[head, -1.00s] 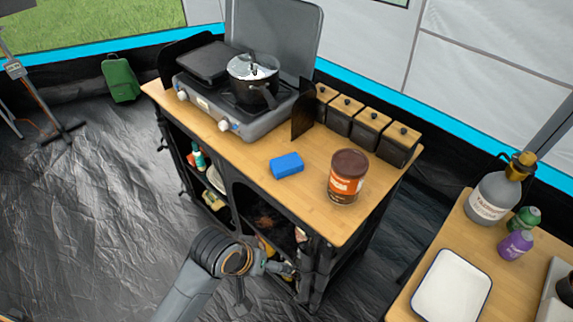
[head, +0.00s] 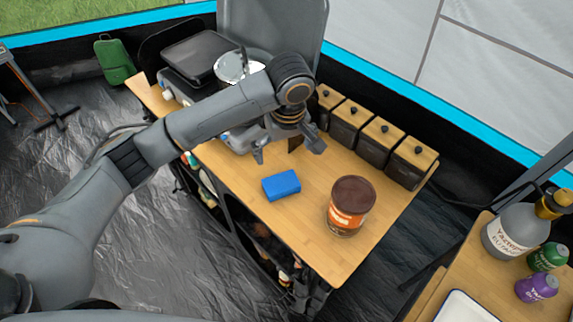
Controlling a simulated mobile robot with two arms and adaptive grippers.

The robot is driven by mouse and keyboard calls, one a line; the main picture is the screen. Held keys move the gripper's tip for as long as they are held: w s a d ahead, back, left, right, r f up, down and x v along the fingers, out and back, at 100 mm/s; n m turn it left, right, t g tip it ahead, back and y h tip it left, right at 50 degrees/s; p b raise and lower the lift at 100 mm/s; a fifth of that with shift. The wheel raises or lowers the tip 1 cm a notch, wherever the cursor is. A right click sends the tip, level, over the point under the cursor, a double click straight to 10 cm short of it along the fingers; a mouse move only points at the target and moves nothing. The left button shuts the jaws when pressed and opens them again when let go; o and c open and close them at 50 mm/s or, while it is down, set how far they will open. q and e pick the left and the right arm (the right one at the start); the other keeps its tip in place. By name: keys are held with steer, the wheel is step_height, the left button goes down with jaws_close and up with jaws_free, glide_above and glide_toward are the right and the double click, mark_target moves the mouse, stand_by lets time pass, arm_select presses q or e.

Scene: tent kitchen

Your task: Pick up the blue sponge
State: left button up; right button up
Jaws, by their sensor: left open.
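The blue sponge (head: 281,185) lies flat on the wooden top of the kitchen stand (head: 300,240), near its front edge. My left gripper (head: 287,153) hangs above the stand, just behind the sponge in the picture. Its fingers are spread open with nothing between them, and it is apart from the sponge. My left arm reaches in from the left and covers part of the stove and the stand. My right gripper is not in view.
A brown-lidded can (head: 350,206) stands right of the sponge. Several lidded canisters (head: 377,142) line the back edge. The stove (head: 197,60) with a pot (head: 238,66) is behind my arm. A second table (head: 463,262) with bottles is at the right.

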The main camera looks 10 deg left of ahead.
arm_select(q)
steer(key=p, duration=0.1)
glide_above(281, 183)
steer(key=s, duration=0.1)
step_height(281, 183, down, 5)
steer(key=shift+d+f, duration=0.1)
steer(key=shift+w+f, duration=0.25)
steer(key=shift+f, duration=0.3)
steer(key=shift+w+f, duration=0.2)
steer(key=shift+f, duration=0.3)
steer(key=shift+f+p, duration=0.4)
steer(key=shift+f, duration=0.1)
step_height(281, 183, down, 4)
steer(key=shift+r+p, duration=0.2)
steer(key=shift+p, duration=0.35)
steer(key=shift+w+f, duration=0.1)
steer(key=shift+f, duration=0.3)
steer(key=c, duration=0.5)
steer(key=shift+c, duration=0.5)
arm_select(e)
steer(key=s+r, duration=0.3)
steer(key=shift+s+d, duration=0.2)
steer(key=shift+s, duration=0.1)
arm_select(q)
steer(key=shift+r, duration=0.2)
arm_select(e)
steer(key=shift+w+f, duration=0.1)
